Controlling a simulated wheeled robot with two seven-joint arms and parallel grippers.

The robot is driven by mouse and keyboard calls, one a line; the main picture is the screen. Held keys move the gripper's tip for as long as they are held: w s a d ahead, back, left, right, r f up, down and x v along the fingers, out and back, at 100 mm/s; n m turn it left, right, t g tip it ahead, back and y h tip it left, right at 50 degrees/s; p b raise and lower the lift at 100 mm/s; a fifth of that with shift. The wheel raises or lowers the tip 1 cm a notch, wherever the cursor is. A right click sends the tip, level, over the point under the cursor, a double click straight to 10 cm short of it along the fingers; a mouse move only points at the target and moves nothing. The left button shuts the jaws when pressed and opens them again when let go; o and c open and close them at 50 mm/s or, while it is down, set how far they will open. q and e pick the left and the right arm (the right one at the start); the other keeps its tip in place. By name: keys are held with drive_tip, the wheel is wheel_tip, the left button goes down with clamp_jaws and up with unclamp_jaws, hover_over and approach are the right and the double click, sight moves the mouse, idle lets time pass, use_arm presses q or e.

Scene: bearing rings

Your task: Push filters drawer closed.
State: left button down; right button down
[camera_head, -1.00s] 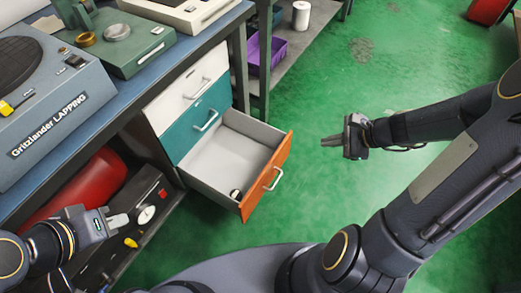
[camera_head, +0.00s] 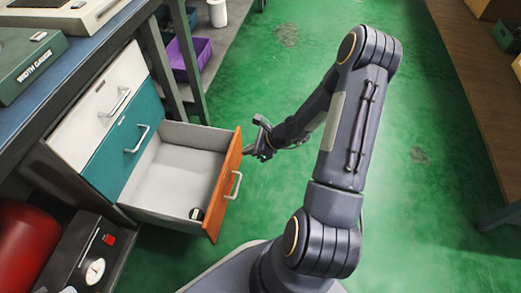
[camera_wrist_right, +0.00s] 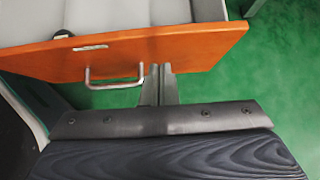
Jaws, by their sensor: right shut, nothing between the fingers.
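The filters drawer (camera_head: 225,185) has an orange front with a metal handle (camera_head: 236,185) and stands pulled out, below a teal drawer and a white drawer. A small dark round item (camera_head: 197,214) lies inside it near the front. My right gripper (camera_head: 250,150) is shut and empty, at the outer side of the orange front near its far end. In the right wrist view the fingertips (camera_wrist_right: 160,70) are at the orange front (camera_wrist_right: 200,50), just right of the handle (camera_wrist_right: 115,80); I cannot tell whether they touch. My left gripper is out of view.
The teal drawer (camera_head: 125,145) and white drawer (camera_head: 95,110) are shut. A blue workbench (camera_head: 50,90) runs along the left. A purple bin (camera_head: 190,58) is on a low shelf at the back. A wooden table (camera_head: 480,110) stands at right, with open green floor between.

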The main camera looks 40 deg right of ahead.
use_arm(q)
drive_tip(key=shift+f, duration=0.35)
use_arm(e)
drive_tip(key=shift+w+a+r, duration=0.15)
drive_tip(key=shift+w+a, duration=0.8)
drive_tip(key=shift+w, duration=0.15)
